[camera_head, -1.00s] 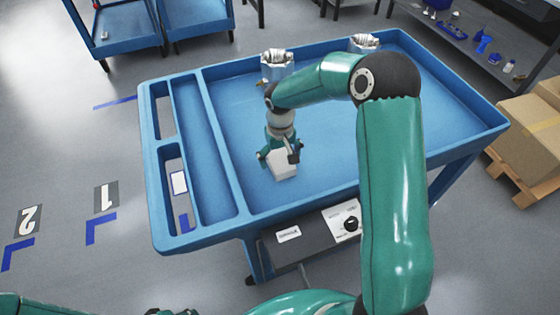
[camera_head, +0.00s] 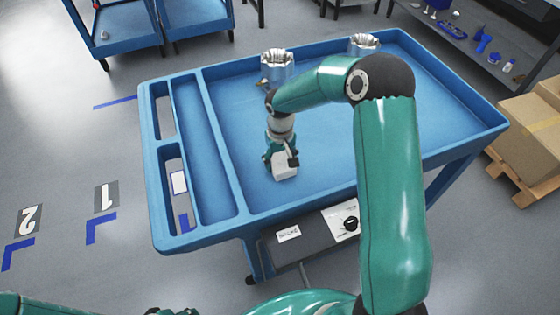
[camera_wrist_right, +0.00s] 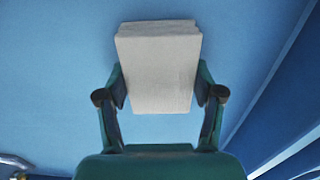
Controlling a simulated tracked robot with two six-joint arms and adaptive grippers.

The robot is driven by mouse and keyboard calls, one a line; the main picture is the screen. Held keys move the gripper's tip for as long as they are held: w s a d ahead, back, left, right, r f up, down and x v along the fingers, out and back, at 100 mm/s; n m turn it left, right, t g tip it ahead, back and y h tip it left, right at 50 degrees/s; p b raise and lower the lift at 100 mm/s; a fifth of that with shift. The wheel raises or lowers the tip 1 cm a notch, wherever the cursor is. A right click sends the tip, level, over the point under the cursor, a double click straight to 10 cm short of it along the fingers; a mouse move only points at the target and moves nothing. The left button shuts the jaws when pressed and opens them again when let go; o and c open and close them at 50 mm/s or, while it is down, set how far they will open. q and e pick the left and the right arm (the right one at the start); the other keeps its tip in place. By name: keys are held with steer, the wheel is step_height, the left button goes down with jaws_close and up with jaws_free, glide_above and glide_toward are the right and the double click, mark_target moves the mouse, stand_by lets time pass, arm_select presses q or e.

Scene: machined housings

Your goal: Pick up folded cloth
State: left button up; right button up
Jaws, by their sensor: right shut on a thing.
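The folded cloth (camera_head: 285,171) is a small whitish block in the blue tray of the cart, left of the tray's middle. In the right wrist view the cloth (camera_wrist_right: 158,65) lies between both fingers. My right gripper (camera_head: 281,160) points down and is shut on the cloth from its two sides; it also shows in the right wrist view (camera_wrist_right: 160,97). I cannot tell whether the cloth is clear of the tray floor. Of my left arm only a green part shows at the lower left edge, and its gripper is not clearly visible.
The blue cart (camera_head: 460,150) has a raised rim and narrow compartments on its left. Two machined metal housings, one at the back left (camera_head: 277,65) and one at the back (camera_head: 364,45), stand in the tray. Cardboard boxes (camera_head: 530,130) on a pallet are at the right.

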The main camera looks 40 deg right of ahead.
mark_target(281, 160)
steer(key=shift+r, duration=0.1)
step_height(281, 160, up, 20)
steer(key=shift+b, duration=0.35)
